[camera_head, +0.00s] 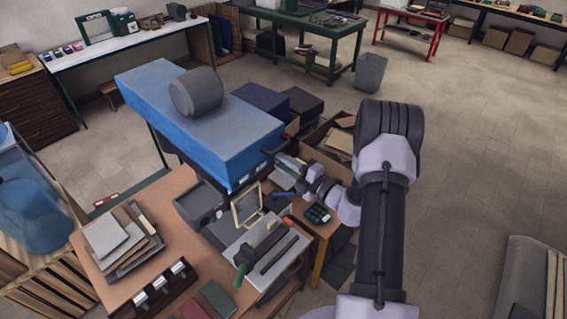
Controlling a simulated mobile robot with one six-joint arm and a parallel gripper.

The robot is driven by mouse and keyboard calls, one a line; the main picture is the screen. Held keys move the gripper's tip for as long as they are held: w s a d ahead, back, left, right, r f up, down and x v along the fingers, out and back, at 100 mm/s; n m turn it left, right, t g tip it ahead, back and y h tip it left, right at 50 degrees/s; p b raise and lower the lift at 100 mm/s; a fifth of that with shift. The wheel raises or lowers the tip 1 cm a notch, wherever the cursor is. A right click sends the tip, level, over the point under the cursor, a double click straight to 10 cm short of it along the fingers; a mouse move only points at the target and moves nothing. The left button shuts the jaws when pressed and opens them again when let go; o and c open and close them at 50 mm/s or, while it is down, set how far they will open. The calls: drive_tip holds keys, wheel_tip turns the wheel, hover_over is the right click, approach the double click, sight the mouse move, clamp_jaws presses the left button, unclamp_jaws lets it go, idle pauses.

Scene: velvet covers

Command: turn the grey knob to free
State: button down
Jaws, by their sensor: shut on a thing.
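My gripper (275,157) reaches left to the right end of a long blue box-shaped thing (215,145). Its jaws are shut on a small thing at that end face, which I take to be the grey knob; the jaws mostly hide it. The knob's pointer, marks and turn cannot be made out at this size. A large grey cylinder (196,93) lies on top of the blue thing, apart from my gripper.
Below stands a wooden bench (150,205) with papers, a small framed panel (247,207) and tools. An open cardboard box (335,143) and dark boxes (262,102) stand close behind my gripper.

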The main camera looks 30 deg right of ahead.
drive_tip(key=c, duration=1.2)
unclamp_jaws()
drive_tip(key=b+v, duration=0.3)
drive_tip(key=v, duration=1.4)
drive_tip(key=shift+s, duration=0.25)
drive_tip(key=shift+b, duration=0.3)
